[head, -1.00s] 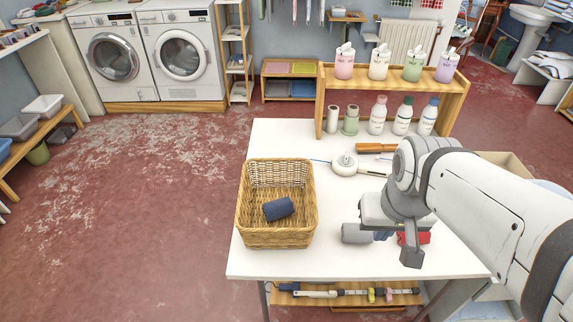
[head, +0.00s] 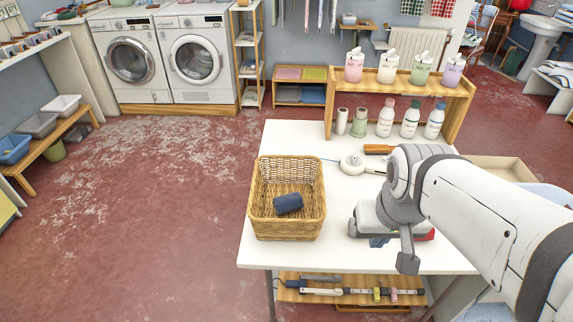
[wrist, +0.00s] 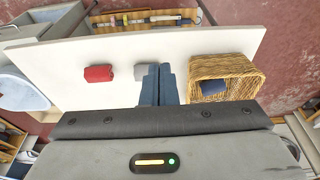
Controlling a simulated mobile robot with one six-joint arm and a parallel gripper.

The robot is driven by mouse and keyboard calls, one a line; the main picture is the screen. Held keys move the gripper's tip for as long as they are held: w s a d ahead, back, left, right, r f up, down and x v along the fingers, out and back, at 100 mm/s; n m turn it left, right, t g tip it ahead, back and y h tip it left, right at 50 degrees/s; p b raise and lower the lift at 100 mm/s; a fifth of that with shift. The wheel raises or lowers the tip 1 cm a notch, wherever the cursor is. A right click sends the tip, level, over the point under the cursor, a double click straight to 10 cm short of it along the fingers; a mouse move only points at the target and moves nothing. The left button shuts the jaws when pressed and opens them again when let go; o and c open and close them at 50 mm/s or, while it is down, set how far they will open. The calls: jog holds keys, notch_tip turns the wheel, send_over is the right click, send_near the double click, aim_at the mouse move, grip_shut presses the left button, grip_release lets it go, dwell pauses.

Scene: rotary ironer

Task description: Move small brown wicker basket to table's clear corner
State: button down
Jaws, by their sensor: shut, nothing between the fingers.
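The brown wicker basket (head: 285,230) stands upright on the left side of the white table (head: 340,252) in the head view, with a dark blue roll (head: 288,203) inside it. The basket (wrist: 240,92) is right of my fingers in the wrist view, with the roll (wrist: 213,88) in it. My gripper (wrist: 158,70) is shut and empty, its blue fingers apart from the basket. In the head view my gripper (head: 378,242) is to the right of the basket, partly hidden by my arm.
A red item (wrist: 98,73) and a grey item (wrist: 140,72) lie on the table near my fingers. White bottles (head: 410,118) and a wooden shelf (head: 462,100) stand at the back. A white round device (head: 352,164) lies behind. The front left table corner is bare.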

jog(key=w+a+f, duration=0.4)
jog(key=a+f, duration=0.1)
jog(key=a, duration=0.4)
jog(key=w+a+f, duration=0.4)
jog(key=a+f, duration=0.1)
jog(key=a, duration=0.4)
jog(key=shift+t, duration=0.3)
jog(key=b+x, duration=0.1)
jog(key=x, duration=0.4)
jog(key=b+x, duration=0.1)
jog(key=x, duration=0.3)
jog(key=shift+w+d+f+b, duration=0.1)
jog(key=shift+d+f+b, duration=0.1)
jog(key=shift+f+b, duration=0.15)
jog(key=w+p, duration=0.2)
jog(key=w, duration=0.1)
jog(key=shift+w, duration=0.6)
